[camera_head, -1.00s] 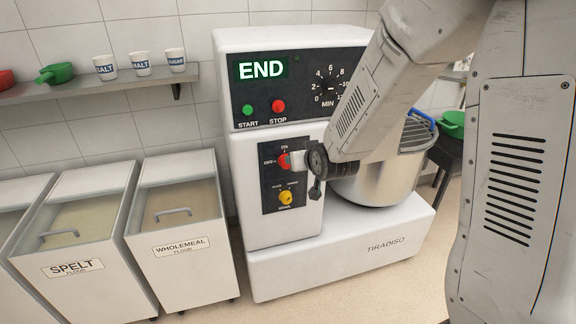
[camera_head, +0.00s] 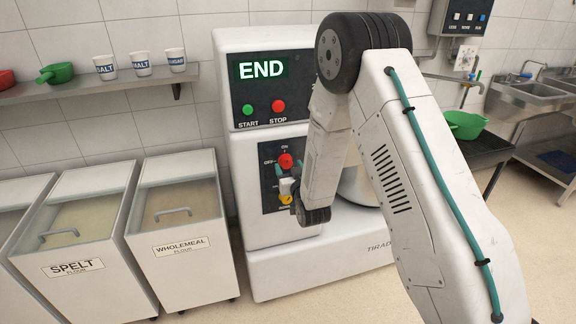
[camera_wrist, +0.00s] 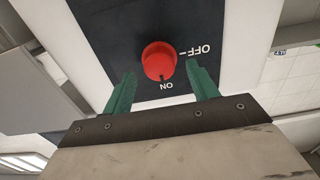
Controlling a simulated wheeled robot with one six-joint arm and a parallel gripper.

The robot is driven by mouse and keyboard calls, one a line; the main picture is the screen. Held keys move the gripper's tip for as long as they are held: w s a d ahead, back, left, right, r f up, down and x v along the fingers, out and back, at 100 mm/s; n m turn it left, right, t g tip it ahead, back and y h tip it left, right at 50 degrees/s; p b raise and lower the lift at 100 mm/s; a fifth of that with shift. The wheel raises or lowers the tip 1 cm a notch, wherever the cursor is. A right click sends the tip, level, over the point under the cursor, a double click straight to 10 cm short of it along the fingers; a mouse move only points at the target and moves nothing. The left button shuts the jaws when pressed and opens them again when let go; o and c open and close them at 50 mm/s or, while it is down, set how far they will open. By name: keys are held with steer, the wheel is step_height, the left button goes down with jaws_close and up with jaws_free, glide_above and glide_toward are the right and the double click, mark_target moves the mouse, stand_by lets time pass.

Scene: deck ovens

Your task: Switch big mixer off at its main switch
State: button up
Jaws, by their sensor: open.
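The big mixer (camera_head: 233,150) is a white machine with END lit on its display. Its main switch is a red round knob (camera_head: 285,160) on a black plate with ON and OFF labels, and it also shows in the wrist view (camera_wrist: 159,61). There the knob's dark mark points at ON; that view is upside down. My gripper (camera_head: 284,173) is just below and in front of the knob. In the wrist view its green fingers (camera_wrist: 160,70) are open, one on each side of the knob, with gaps; how deep they reach is unclear.
A yellow knob (camera_head: 286,198) sits below the red one, partly hidden by my gripper. Green START (camera_head: 248,109) and red STOP (camera_head: 279,106) buttons are above. Flour bins (camera_head: 180,232) stand to the left. My arm hides much of the steel bowl (camera_head: 358,187).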

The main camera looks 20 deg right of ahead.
steer(key=shift+w, duration=1.05)
steer(key=c, duration=1)
steer(key=shift+n, duration=0.4)
steer(key=n, duration=0.3)
steer(key=shift+a+n, duration=0.1)
steer(key=shift+n, duration=0.2)
steer(key=n, duration=0.4)
steer(key=shift+a+n, duration=0.1)
steer(key=shift+n, duration=0.2)
steer(key=n, duration=0.4)
steer(key=shift+f+n, duration=0.1)
steer(key=shift+n, duration=0.2)
steer(key=n, duration=0.4)
steer(key=shift+f, duration=0.1)
steer(key=shift+n, duration=0.3)
